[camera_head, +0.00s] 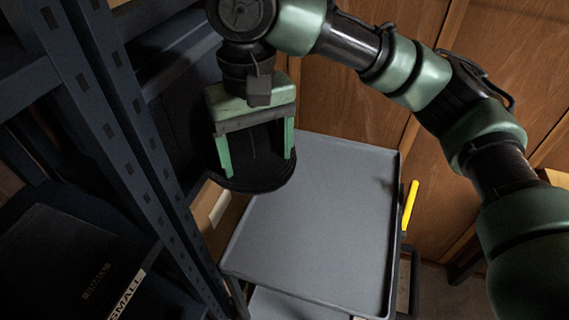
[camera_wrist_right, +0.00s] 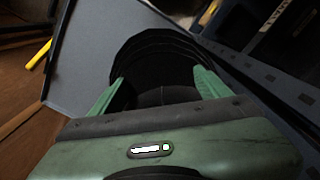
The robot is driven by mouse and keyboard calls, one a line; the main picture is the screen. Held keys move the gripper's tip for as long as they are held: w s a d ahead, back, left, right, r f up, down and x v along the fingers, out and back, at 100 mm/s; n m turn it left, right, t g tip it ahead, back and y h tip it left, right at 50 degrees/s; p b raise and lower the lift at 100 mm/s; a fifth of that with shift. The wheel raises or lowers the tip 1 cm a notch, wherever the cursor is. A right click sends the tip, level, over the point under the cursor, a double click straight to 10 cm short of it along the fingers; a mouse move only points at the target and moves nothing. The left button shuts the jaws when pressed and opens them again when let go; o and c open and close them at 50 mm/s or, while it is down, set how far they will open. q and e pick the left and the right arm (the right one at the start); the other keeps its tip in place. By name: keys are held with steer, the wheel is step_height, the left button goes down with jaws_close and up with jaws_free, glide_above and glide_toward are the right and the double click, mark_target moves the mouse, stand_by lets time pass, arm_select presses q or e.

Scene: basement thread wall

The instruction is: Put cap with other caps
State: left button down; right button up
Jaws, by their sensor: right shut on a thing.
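My right gripper (camera_head: 253,168) holds a black cap (camera_head: 250,155) between its two green fingers, above the left edge of a grey cart tray. The cap's brim hangs below the fingertips. In the right wrist view the cap (camera_wrist_right: 155,62) sits between the fingers (camera_wrist_right: 158,90). A dark bin or box (camera_head: 65,265) labelled "SMALL" is at the lower left on a shelf; its contents are too dark to make out. No other caps can be clearly told in the view. My left gripper is not in view.
The grey cart tray (camera_head: 320,230) is empty, with a raised rim and a yellow handle (camera_head: 410,205) at right. Dark metal shelving uprights (camera_head: 130,140) stand at left, close to the cap. A wooden wall (camera_head: 340,105) is behind. A cardboard box (camera_head: 222,212) is partly hidden beside the cart.

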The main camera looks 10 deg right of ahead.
steer(key=w+a+m, duration=0.2)
steer(key=w+a, duration=0.2)
steer(key=a, duration=0.1)
steer(key=s+d+f, duration=0.2)
steer(key=d+f, duration=0.2)
steer(key=d, duration=0.4)
steer(key=s+d+f, duration=0.2)
steer(key=d+f, duration=0.2)
steer(key=d, duration=0.4)
steer(key=s+d+f, duration=0.3)
steer(key=s+f, duration=0.3)
steer(key=f, duration=0.1)
steer(key=shift+s, duration=0.2)
steer(key=shift+w+d, duration=0.1)
